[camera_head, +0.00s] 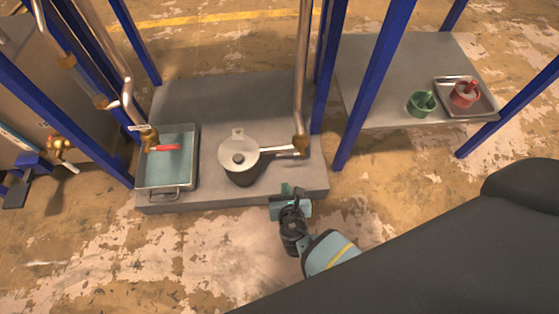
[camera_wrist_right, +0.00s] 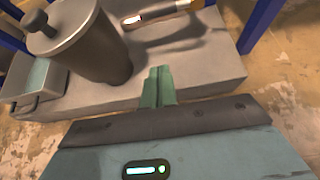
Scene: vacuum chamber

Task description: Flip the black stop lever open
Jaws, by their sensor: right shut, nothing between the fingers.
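No black stop lever can be made out clearly in either view. A brass fitting (camera_head: 300,145) sits at the foot of a vertical pipe, with a pale metal tube (camera_head: 280,149) running left from it towards a metal pot with a round lid (camera_head: 238,153). The pot (camera_wrist_right: 95,50) and the tube (camera_wrist_right: 160,15) also show in the right wrist view. My right gripper (camera_head: 287,190) is at the platform's front edge, below and apart from the tube. Its green fingers (camera_wrist_right: 158,85) are shut and empty. My left gripper is not in view.
A tray of bluish liquid (camera_head: 150,180) stands left of the pot, below a brass valve with a red lever (camera_head: 165,148). Blue posts (camera_head: 367,95) flank the platform (camera_head: 200,100).

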